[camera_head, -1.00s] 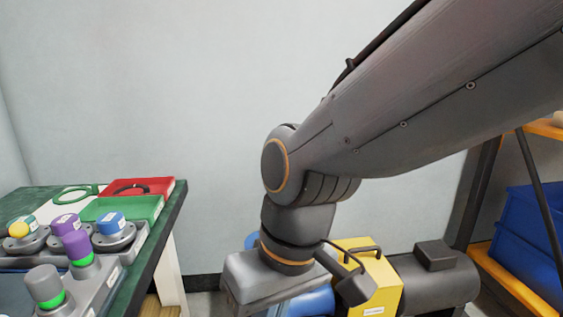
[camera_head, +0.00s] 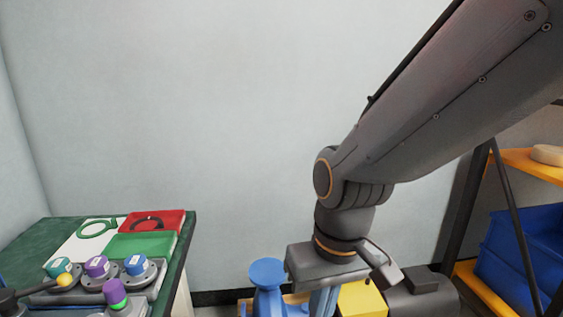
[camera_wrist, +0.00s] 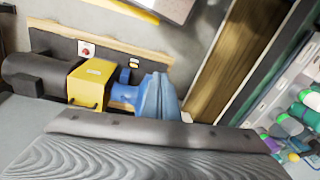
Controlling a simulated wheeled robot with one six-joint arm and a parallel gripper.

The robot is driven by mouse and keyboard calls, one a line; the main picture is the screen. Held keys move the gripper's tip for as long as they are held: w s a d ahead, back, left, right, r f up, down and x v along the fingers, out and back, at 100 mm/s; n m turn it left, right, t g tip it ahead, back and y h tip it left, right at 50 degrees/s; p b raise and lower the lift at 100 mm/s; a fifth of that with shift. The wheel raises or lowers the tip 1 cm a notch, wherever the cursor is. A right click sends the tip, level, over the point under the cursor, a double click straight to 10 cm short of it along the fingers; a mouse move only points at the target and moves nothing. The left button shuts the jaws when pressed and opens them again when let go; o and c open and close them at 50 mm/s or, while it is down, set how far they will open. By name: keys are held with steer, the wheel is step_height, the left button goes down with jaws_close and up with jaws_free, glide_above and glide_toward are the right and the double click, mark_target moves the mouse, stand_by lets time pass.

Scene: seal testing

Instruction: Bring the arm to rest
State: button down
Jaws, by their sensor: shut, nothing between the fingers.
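My grey arm (camera_head: 440,110) reaches in from the upper right in the head view and bends down at an orange-ringed joint. My gripper (camera_head: 330,268) hangs at its end as a flat grey block, in front of the pump unit and clear of the green table. The fingertips are not clearly visible there; the jaws look shut with nothing held. In the wrist view a ridged grey part of my own fills the bottom.
The green table (camera_head: 30,242) at left holds a red tray (camera_head: 170,219), a green tray (camera_head: 130,246) and capped fittings. A blue pump (camera_head: 268,275) with a yellow box (camera_head: 362,300) stands below my gripper. A shelf with blue bins (camera_head: 520,255) is at right. The wall area between is clear.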

steer(key=s+d+r+m+h+p, duration=0.1)
steer(key=s+d+r+m+p, duration=0.1)
steer(key=d+r+p, duration=1.1)
step_height(320, 180, up, 3)
steer(key=m+p, duration=0.1)
steer(key=p, duration=0.6)
steer(key=shift+d+m, duration=0.15)
steer(key=shift+m, duration=0.15)
steer(key=shift+s+f, duration=0.1)
